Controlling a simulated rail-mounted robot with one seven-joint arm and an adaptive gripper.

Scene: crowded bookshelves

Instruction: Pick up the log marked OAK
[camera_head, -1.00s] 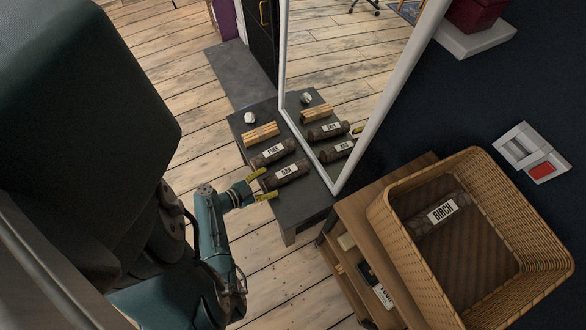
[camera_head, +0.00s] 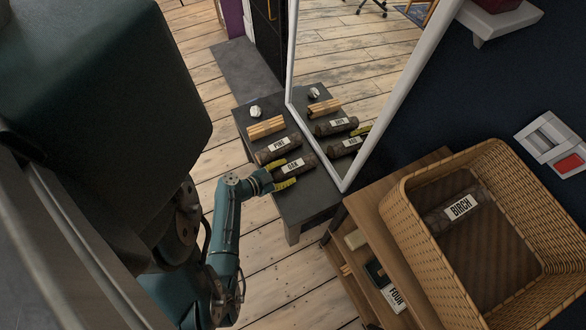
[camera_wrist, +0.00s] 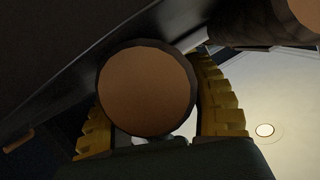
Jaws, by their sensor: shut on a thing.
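The OAK log (camera_head: 297,169) is a dark brown log with a white label, lying on the grey table (camera_head: 305,202) beside the mirror. My gripper (camera_head: 280,174) is at its left end with yellow fingers on either side. In the wrist view the log's round tan end (camera_wrist: 147,88) sits between the yellow fingers (camera_wrist: 150,110), and the gripper is shut on it. Whether the log is clear of the table cannot be told. The PINE log (camera_head: 277,149) lies just behind it. The BIRCH log (camera_head: 459,207) lies in the wicker basket.
A bundle of light sticks (camera_head: 266,128) and a small white object (camera_head: 255,112) lie farther back on the table. The mirror (camera_head: 338,60) stands close along the table's right side and reflects the logs. The wicker basket (camera_head: 415,255) stands on a wooden shelf unit (camera_head: 362,203).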

